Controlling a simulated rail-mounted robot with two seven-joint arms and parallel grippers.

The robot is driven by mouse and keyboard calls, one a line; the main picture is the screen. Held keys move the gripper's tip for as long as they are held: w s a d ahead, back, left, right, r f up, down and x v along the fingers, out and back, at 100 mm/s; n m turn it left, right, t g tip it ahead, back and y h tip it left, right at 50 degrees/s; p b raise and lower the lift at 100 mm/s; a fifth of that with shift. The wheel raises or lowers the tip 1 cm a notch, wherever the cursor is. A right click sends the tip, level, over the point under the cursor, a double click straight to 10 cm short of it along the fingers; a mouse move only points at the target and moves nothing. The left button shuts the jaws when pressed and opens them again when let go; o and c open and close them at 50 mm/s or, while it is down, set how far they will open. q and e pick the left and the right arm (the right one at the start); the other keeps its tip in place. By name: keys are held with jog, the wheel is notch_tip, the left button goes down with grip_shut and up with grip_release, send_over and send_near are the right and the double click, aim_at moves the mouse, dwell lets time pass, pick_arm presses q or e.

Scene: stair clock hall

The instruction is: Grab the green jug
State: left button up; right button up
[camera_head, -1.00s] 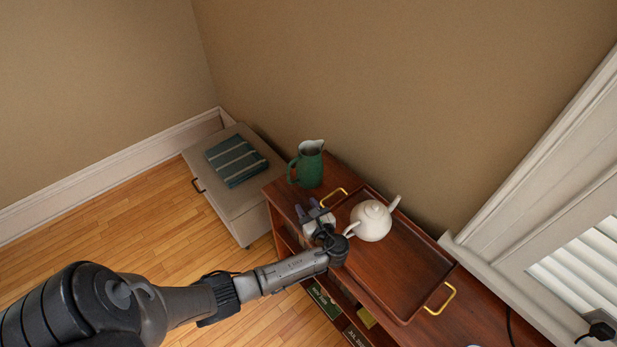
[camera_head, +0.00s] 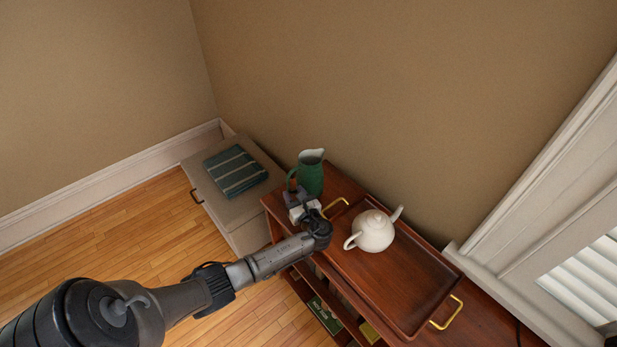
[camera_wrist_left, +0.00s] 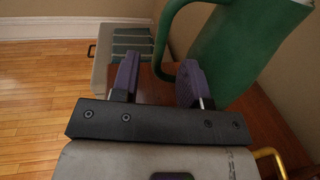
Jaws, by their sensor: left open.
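The green jug (camera_head: 311,174) stands upright at the far left end of the wooden cabinet (camera_head: 284,207), with its handle towards the left. My left gripper (camera_head: 295,195) is at the handle side of the jug, low and close in front of it. In the left wrist view the two purple fingers of the gripper (camera_wrist_left: 155,75) are apart, and the jug's handle (camera_wrist_left: 163,45) comes down between them. The jug's body (camera_wrist_left: 245,45) fills the upper right, beyond the right finger. Whether a finger touches the jug I cannot tell. My right gripper is not in view.
A wooden tray (camera_head: 415,316) with brass handles lies on the cabinet, bearing a white teapot (camera_head: 375,232) just right of my gripper. A beige box (camera_head: 228,203) with a striped teal cloth (camera_head: 236,171) on it stands left of the cabinet. The wall rises behind.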

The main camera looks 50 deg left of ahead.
aim_at(289, 187)
pick_arm(q)
jog(key=a, duration=0.3)
jog(key=a+b, duration=0.1)
jog(key=shift+w+a, duration=0.3)
jog(key=shift+w, duration=0.05)
jog(key=shift+f, duration=0.1)
grip_shut()
dwell(0.9)
